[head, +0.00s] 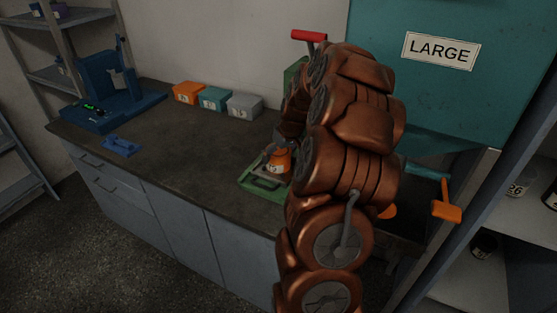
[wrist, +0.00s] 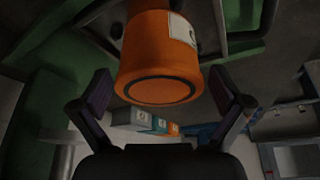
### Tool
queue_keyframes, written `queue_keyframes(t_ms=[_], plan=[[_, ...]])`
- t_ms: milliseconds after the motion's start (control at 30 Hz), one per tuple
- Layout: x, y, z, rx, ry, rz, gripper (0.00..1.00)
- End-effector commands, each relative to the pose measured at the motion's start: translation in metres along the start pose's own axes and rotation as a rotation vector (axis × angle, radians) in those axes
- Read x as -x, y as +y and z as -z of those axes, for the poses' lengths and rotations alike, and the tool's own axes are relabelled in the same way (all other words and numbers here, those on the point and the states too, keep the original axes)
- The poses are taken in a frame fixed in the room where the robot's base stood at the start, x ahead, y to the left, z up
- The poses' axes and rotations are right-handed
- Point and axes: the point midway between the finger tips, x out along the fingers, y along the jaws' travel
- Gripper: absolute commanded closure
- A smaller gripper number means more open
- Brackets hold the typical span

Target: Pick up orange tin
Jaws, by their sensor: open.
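The orange tin (head: 280,161), with a white label, is on the green tray (head: 262,188) on the dark worktop, partly hidden by my arm. In the wrist view the orange tin (wrist: 158,72) is large and central, its round end towards the camera. My gripper (wrist: 160,92) is open, with one finger on each side of the tin's near end. Dark gaps show between fingers and tin, so I see no grip. In the head view my gripper is mostly hidden behind my arm, close to the tin.
Orange (head: 187,93), teal (head: 214,99) and grey (head: 243,106) labelled boxes stand along the wall. A blue device (head: 107,90) and a small blue part (head: 121,146) are at the left. A teal machine marked LARGE (head: 440,85) stands at the right. The middle worktop is clear.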

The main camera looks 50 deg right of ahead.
Motion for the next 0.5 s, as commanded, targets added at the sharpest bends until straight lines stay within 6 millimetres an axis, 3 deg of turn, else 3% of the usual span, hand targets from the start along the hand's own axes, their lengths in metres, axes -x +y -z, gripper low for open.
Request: queue_keyframes(t_ms=[233,500], plan=[[-0.026,0.0,0.001,-0.001,-0.002,0.002,0.0],[-0.03,0.001,0.001,0.0,0.001,-0.001,0.0]])
